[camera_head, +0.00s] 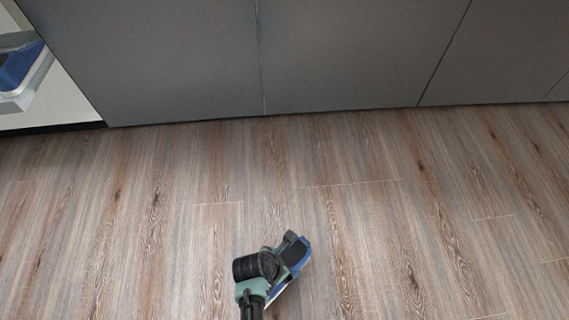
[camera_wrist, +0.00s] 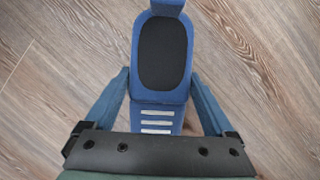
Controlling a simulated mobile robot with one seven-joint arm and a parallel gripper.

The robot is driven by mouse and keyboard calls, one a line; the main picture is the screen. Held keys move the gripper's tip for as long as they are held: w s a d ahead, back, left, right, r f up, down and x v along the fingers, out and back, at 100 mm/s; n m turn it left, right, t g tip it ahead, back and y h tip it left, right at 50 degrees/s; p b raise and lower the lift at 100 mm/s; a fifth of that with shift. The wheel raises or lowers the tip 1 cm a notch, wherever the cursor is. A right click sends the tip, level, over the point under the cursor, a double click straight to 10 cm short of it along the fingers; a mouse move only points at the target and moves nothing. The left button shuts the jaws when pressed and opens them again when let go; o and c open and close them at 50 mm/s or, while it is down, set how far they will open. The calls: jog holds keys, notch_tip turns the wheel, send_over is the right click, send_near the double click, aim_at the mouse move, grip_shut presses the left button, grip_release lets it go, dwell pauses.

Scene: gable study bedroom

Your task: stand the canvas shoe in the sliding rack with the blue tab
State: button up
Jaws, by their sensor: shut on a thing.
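The blue canvas shoe (camera_wrist: 160,108) is between the two fingers of my gripper (camera_wrist: 159,80) in the wrist view, with its dark oval opening and pale lace bars facing the camera. My gripper is shut on it. In the head view my gripper (camera_head: 285,258) is at the lower middle over the floor, and part of the blue shoe (camera_head: 306,256) shows at its right side. At the upper left a pale rack or tray (camera_head: 25,97), cut off by the picture edge, holds something blue (camera_head: 18,66). I cannot tell whether it is the rack with the blue tab.
A long grey panelled front (camera_head: 340,55) runs along the back. Its left end borders a pale opening (camera_head: 75,100) near the rack. The wooden floor (camera_head: 420,220) around my gripper is clear.

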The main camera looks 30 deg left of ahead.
notch_tip(320, 180, down, 4)
jog(key=b, duration=0.3)
jog(key=shift+f, duration=0.25)
jog(key=shift+r, duration=0.15)
jog(key=o, duration=1.3)
jog(key=shift+f, duration=0.25)
jog(key=shift+f+b, duration=0.15)
jog(key=shift+b, duration=0.25)
jog(key=p+v, duration=1.1)
jog(key=v, duration=0.1)
jog(key=shift+d, duration=0.1)
jog(key=shift+s+r+p, duration=0.35)
jog(key=shift+r+p, duration=0.05)
jog(key=shift+r, duration=0.2)
